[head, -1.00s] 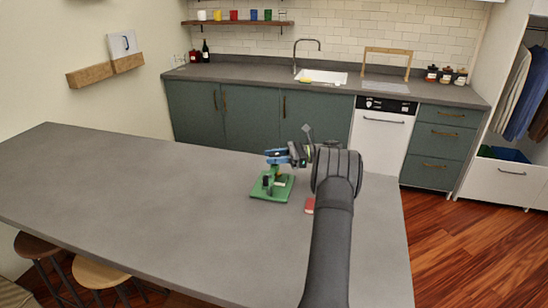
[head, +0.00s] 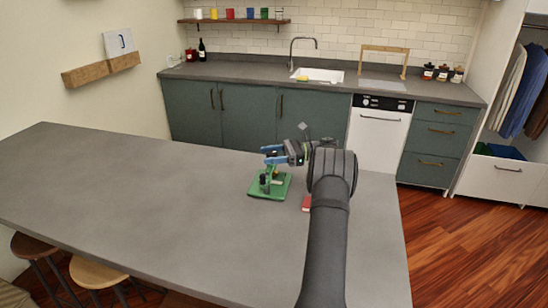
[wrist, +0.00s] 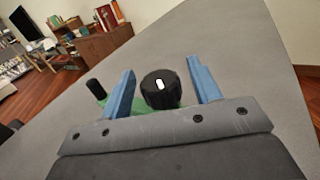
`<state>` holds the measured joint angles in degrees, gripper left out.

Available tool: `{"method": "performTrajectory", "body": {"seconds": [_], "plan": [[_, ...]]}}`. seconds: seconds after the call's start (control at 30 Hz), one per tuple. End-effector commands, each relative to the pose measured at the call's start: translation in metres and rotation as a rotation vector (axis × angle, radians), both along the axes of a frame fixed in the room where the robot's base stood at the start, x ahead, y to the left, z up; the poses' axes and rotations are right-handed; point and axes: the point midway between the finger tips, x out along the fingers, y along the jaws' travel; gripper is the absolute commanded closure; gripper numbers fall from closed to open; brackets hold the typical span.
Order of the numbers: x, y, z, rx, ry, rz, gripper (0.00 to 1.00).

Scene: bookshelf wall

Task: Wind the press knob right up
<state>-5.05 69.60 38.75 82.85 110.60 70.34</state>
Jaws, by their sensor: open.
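The press (head: 270,186) is a small green frame on a green base plate, standing on the grey counter. Its knob (wrist: 160,90) is black and round with a white mark on its face; it shows in the wrist view between my blue fingers. My gripper (wrist: 162,88) is open, one finger on each side of the knob, with gaps showing on both sides. In the head view my gripper (head: 272,155) is at the top of the press, and the knob cannot be made out there. A second small black cylinder (wrist: 95,88) shows left of the left finger.
A small red block (head: 306,203) lies on the counter (head: 130,190) right of the press, close to my arm. The counter to the left is clear. Stools (head: 95,272) stand at its front edge.

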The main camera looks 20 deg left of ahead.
Motion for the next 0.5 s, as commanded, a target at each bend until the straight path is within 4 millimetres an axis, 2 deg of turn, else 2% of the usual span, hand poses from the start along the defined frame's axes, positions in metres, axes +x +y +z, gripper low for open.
{"method": "performTrajectory", "body": {"seconds": [0.27,0.5], "plan": [[-0.0003,-0.0003,0.0014,0.0,0.001,-0.081,0.43],[0.0,-0.0001,0.0009,0.0,0.001,-0.243,0.43]]}}
